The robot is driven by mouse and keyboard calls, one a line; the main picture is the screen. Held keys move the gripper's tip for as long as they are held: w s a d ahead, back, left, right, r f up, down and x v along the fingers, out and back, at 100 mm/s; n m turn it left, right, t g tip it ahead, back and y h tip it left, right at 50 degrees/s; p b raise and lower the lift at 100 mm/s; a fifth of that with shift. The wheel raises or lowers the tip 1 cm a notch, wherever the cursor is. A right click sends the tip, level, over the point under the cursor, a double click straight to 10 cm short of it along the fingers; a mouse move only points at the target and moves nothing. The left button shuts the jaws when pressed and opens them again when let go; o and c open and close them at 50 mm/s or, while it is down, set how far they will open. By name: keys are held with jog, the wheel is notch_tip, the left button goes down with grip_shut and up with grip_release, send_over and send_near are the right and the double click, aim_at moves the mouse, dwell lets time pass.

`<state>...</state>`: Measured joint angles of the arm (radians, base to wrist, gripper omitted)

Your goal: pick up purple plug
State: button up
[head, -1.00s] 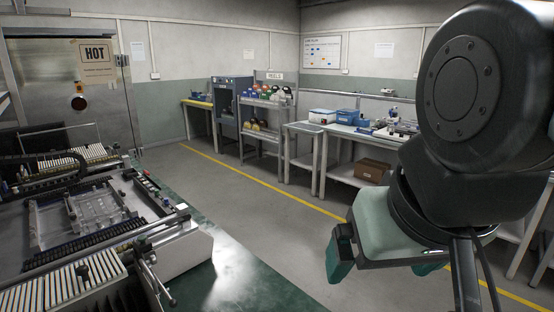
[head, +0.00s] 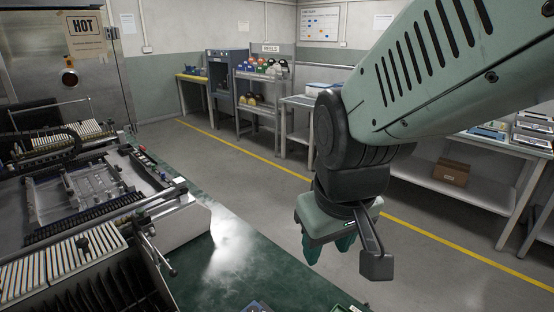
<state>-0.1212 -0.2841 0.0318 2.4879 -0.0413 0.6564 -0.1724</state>
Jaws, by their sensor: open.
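My gripper (head: 327,252) hangs from the arm at the right of the head view, pointing down, beyond the right edge of the green bench top. It is open, with its green fingers apart and nothing visible between them. I cannot make out a purple plug in this view. Small parts of objects (head: 256,307) show at the bottom edge on the green bench, too cut off to name.
The green bench top (head: 222,232) is mostly clear. A machine with rails and a tray bed (head: 85,195) stands on its left, with a slotted rack (head: 65,268) in front. Shelves (head: 262,100) and a side table with a cardboard box (head: 453,172) stand behind, across open floor.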

jog(key=a+f+n+g, duration=0.1)
jog(key=f, duration=0.8)
jog(key=a+f+n+g, duration=0.1)
jog(key=a+f+n, duration=0.1)
jog(key=f, duration=0.7)
jog(key=w+a+f+n+g, duration=0.1)
jog(key=f+n, duration=0.1)
jog(key=f, duration=0.7)
jog(key=shift+a+f, duration=0.4)
jog(key=shift+c, duration=0.3)
grip_shut()
